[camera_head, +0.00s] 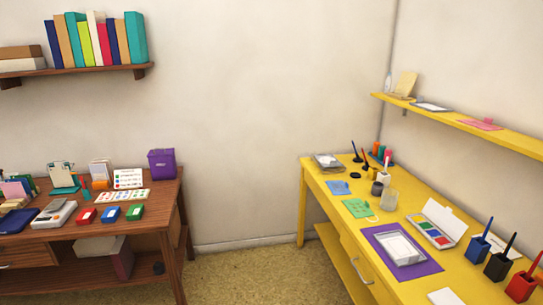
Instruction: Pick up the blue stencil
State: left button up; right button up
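A small flat blue sheet, which looks like the blue stencil (338,187), lies on the yellow table (317,178) near its far left edge. Small marks show on it, too small to make out. Nothing covers it. A green sheet of similar kind (357,208) lies nearer on the same table. A pink sheet (480,124) lies on the yellow wall shelf (515,137). Neither of my grippers is in view.
The yellow table also holds a purple mat (433,267) with a white tray, a paint box (438,224), a clear cup (389,199) and several brush holders. A brown desk (158,195) with inkpads stands at left. Open carpet (255,272) lies between them.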

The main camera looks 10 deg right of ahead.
aim_at(337, 188)
jog(key=i, duration=4)
jog(key=z, duration=4.05)
